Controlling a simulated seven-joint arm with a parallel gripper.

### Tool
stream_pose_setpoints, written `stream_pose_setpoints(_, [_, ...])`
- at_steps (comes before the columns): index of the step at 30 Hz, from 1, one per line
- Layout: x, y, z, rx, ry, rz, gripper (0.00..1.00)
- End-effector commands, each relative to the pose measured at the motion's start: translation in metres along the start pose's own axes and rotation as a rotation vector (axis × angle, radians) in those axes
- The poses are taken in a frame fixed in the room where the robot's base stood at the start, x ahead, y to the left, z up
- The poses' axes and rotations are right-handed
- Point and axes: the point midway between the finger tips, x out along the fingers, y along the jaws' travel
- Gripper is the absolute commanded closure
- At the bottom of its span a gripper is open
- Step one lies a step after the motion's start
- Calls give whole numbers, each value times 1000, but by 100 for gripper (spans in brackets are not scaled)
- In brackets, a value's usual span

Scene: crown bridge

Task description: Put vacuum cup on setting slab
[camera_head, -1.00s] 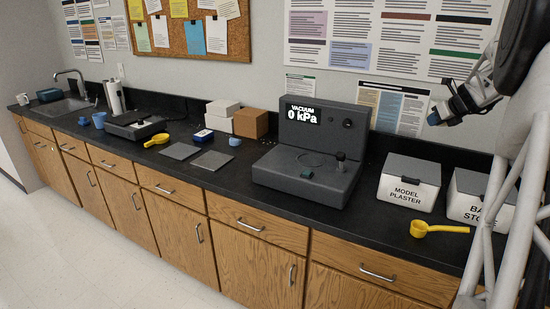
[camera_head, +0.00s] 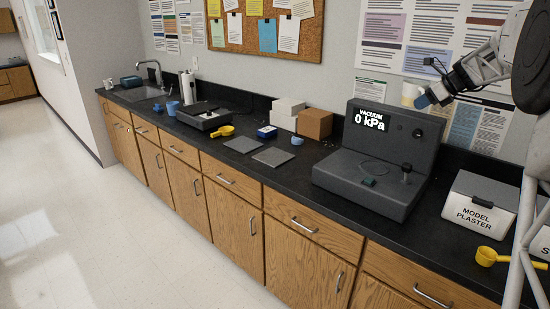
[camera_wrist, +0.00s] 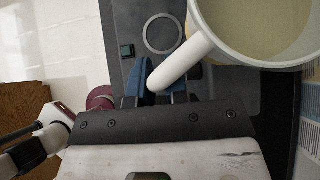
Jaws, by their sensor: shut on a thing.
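The vacuum cup (camera_wrist: 262,28) is white with a handle and pale beige inside, at the upper right of the wrist view. My gripper (camera_wrist: 168,78) is shut on its handle with blue fingertips. In the head view my gripper (camera_head: 424,101) holds the pale cup (camera_head: 411,93) in the air in front of the wall posters, above the vacuum station (camera_head: 365,195); the cup is hard to make out there. Two flat grey slabs lie on the counter left of the station, a left one (camera_head: 242,144) and a right one (camera_head: 273,157). Which is the setting slab I cannot tell.
The plaster bin (camera_head: 480,210) stands right of the station.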

Motion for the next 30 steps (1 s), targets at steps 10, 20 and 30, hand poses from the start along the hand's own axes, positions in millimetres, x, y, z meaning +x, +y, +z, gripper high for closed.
stream_pose_setpoints(10, [78, 42, 61, -139, -1, 140, 100])
stream_pose_setpoints(20, [173, 85, 87, -194, -2, 197, 100])
stream_pose_setpoints(30, [282, 137, 93, -195, -3, 199, 100])
